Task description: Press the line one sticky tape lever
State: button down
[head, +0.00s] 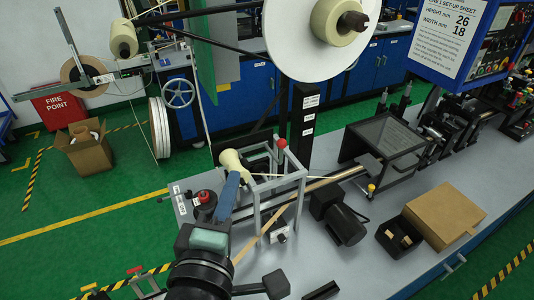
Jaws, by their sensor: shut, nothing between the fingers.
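On the grey bench a metal frame (268,195) stands near the middle, with a red ball knob (281,143) at its top. A red-topped dark knob (204,197) sits further left. I cannot tell which of these parts is the sticky tape lever.
A large white disc with a cream reel (338,20) rises behind the frame. A black motor (345,225), a dark mesh guard (388,137), a small black bin (398,238) and a cardboard box (444,215) stand to the right. Bare bench (360,272) lies in front.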

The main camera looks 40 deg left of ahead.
jog(key=x, duration=0.9)
jog(key=shift+w+a+r, duration=0.1)
jog(key=shift+w+r, duration=0.05)
jog(key=shift+w, duration=0.25)
jog(key=shift+w+d+f+p, duration=0.2)
jog(key=shift+w+d+p, duration=0.05)
jog(key=shift+w+d, duration=0.45)
jog(key=shift+w+d+f+p, duration=0.2)
jog(key=shift+w+d+p, duration=0.05)
jog(key=shift+w+d, duration=0.4)
jog(key=shift+r, duration=0.15)
jog(key=shift+w+d+m+p, duration=0.1)
jog(key=shift+m+p, duration=0.2)
jog(key=shift+p, duration=0.1)
jog(key=shift+r, duration=0.1)
